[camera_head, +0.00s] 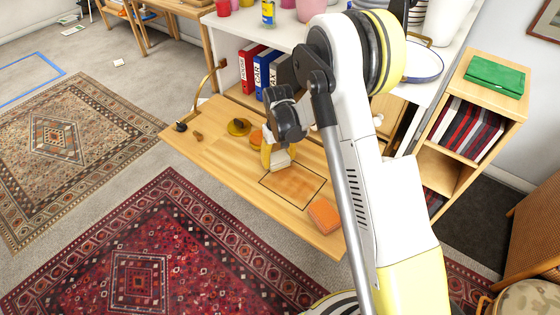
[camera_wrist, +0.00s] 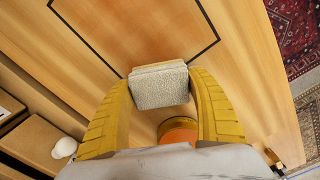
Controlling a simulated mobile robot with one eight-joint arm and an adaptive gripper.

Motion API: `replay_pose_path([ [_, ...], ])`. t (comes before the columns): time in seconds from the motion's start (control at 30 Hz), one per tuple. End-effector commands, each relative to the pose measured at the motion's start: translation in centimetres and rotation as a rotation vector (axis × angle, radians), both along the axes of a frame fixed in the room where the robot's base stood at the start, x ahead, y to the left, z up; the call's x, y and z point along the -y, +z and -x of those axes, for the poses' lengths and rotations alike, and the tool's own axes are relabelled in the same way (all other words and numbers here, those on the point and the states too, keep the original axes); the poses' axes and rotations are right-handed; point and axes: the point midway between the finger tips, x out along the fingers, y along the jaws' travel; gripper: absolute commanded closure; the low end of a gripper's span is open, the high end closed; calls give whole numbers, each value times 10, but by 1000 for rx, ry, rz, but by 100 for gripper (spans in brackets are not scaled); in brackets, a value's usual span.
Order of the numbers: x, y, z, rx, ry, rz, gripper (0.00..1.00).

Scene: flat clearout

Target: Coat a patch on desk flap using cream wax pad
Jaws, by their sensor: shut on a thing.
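The desk flap (camera_head: 225,155) is a pale wooden board, lowered flat. A dark thin outline marks a rectangular patch (camera_head: 295,187) on it; its inside looks more orange in the head view. Part of the outline shows at the top of the wrist view (camera_wrist: 148,58). My gripper (camera_head: 276,158) is shut on the cream wax pad (camera_wrist: 160,86), a pale, rough block between its yellow fingers. The pad also shows in the head view (camera_head: 281,160), by the patch's upper left edge. I cannot tell whether it touches the flap.
An orange block (camera_head: 324,215) lies on the flap right of the patch. Binders (camera_head: 267,68) stand behind. A bookcase (camera_head: 462,130) stands at right.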

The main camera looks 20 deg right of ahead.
Motion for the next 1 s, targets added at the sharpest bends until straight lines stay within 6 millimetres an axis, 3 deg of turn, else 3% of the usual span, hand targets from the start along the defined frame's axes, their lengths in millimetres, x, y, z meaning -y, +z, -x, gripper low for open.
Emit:
replay_pose_path([
  [0.07,0,20,1,0,0,0,63],
  [0.6,-1,68,-2,0,-2,0,63],
  [1.0,-1,79,-3,0,-2,0,63],
])
